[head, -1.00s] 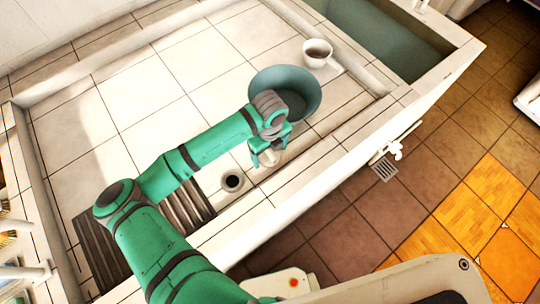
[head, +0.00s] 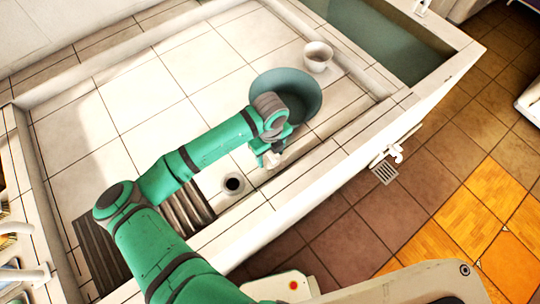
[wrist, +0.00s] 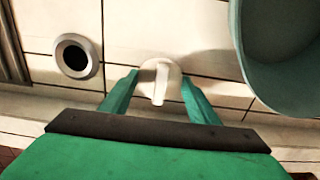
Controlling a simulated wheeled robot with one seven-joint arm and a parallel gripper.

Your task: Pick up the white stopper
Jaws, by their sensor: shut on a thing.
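The white stopper (wrist: 161,83), a round disc with a raised bar handle, sits between the fingers of my gripper (wrist: 159,77) in the wrist view. The fingers are shut on it from both sides. In the head view my gripper (head: 268,158) points down at the basin's front side, and the stopper (head: 272,161) shows only as a small pale patch beside the fingers. I cannot tell whether the stopper touches the tiles or is slightly above them.
The drain hole (head: 233,184) is open, left of my gripper, and shows in the wrist view (wrist: 76,56). The basin's front rim (head: 250,212) is near. Tiles at back left are clear.

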